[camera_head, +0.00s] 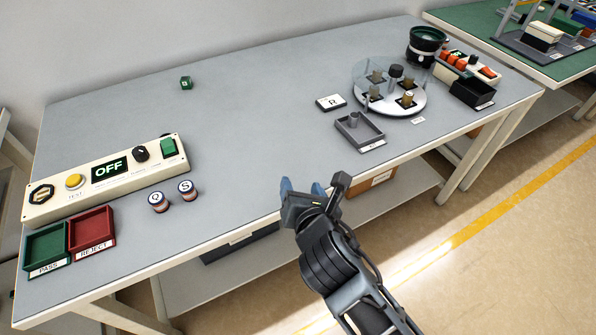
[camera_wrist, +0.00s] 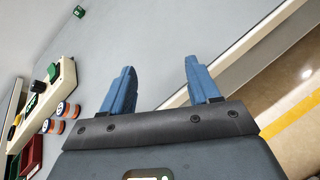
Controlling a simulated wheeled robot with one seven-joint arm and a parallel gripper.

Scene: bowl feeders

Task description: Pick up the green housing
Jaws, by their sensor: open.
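The green housing (camera_head: 186,83) is a small dark green cube with a pale mark on its face. It sits alone on the grey table, toward the back left in the head view. In the wrist view the green housing (camera_wrist: 79,11) is at the top left, well beyond the fingers. My gripper (camera_head: 303,187) is over the table's front edge, far to the right and nearer than the housing. In the wrist view my gripper (camera_wrist: 158,88) shows two blue fingers spread apart with nothing between them.
A grey tray (camera_head: 360,132), a round turntable (camera_head: 420,97) and a dark bowl (camera_head: 427,42) stand at the right. The table's middle is clear.

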